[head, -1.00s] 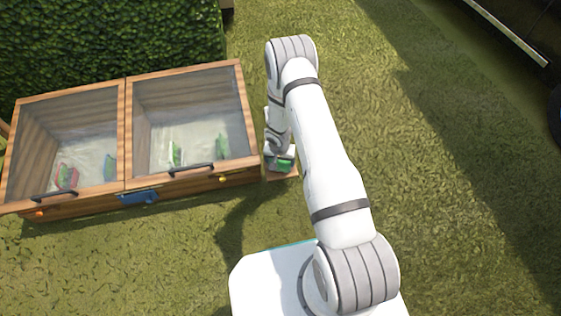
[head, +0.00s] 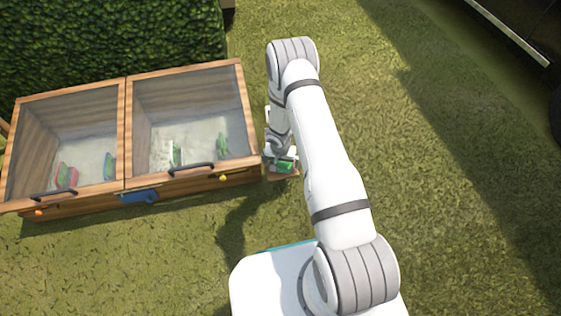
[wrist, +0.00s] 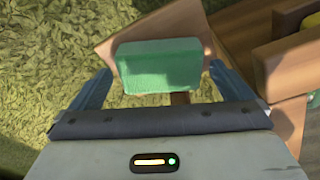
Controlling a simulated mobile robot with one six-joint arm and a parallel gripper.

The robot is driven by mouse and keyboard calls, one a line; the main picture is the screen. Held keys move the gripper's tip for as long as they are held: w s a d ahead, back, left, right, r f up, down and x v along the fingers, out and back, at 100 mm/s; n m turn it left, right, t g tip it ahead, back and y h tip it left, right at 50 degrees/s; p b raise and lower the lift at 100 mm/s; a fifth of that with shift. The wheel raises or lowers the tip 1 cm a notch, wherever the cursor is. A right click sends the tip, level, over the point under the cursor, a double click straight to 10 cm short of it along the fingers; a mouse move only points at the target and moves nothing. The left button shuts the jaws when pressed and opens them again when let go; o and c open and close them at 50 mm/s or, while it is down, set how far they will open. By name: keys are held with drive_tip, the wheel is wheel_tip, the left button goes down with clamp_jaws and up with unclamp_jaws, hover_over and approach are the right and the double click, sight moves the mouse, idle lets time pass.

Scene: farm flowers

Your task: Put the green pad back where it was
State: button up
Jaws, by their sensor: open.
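The pad rests on or just above a small wooden ledge (wrist: 198,27); I cannot tell which. In the head view the pad (head: 285,167) shows as a green patch under my wrist, just right of the wooden box, and my gripper largely hides the ledge.
The wooden box (head: 127,150) has two glass-lidded compartments with dark handles. Red and green items (head: 66,174) lie in the left one, green items (head: 222,144) in the right one. A blue latch (head: 139,197) is on its front. A hedge (head: 110,45) stands behind.

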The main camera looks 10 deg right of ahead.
wheel_tip(320, 180, up, 12)
drive_tip(key=s+p, duration=0.2)
drive_tip(key=p, duration=0.3)
wheel_tip(320, 180, up, 13)
hover_over(280, 167)
drive_tip(key=d, duration=0.2)
drive_tip(key=s+r+n+h, duration=0.1)
drive_tip(key=s+r, duration=0.5)
drive_tip(key=r, duration=0.6)
drive_tip(key=s+r+n, duration=0.1)
drive_tip(key=s+r, duration=0.6)
drive_tip(key=s, duration=0.3)
drive_tip(key=s+a+r+n+y, duration=0.1)
drive_tip(key=s+r+n, duration=0.1)
drive_tip(key=s+r, duration=0.6)
drive_tip(key=shift+s+a+y, duration=0.25)
drive_tip(key=shift+s+y, duration=0.05)
drive_tip(key=shift+s, duration=0.9)
